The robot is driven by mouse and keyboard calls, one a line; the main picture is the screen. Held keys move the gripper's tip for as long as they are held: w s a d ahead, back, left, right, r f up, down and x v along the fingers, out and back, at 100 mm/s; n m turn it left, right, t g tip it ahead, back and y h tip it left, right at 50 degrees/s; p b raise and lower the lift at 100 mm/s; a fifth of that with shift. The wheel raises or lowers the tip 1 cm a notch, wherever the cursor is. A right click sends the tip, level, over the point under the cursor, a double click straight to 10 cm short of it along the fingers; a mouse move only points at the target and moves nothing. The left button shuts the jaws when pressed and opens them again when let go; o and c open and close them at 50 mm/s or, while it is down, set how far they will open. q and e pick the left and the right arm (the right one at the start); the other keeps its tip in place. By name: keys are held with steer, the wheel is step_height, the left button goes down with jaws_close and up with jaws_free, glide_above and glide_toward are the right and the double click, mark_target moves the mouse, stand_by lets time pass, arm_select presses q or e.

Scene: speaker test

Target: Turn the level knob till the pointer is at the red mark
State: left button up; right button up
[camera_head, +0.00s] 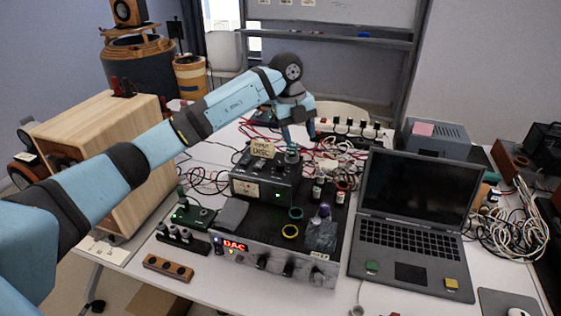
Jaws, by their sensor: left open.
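My left gripper (298,137) points down over the back of a black box (262,187). Its two fingers are apart. A small teal-topped part (292,154) shows just below the fingers; I cannot tell whether they touch it. The box carries a tan label (262,149), a pale meter (246,187) and a green light (278,195). In front of it, a wide silver panel (275,263) has a red "DAC" display (235,245) and several dark knobs (288,269). I cannot tell which knob is the level knob. A pointer and a red mark are too small to make out.
An open laptop (415,215) stands at the right. Loose cables and a power strip (350,128) lie behind the box.

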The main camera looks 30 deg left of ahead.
arm_select(q)
step_height(320, 180, up, 2)
steer(key=r+n+y, duration=0.1)
steer(key=y, duration=0.1)
glide_above(280, 163)
steer(key=shift+n+g, duration=0.3)
step_height(280, 163, down, 14)
steer(key=shift+d+f, duration=0.1)
steer(key=c, duration=0.9)
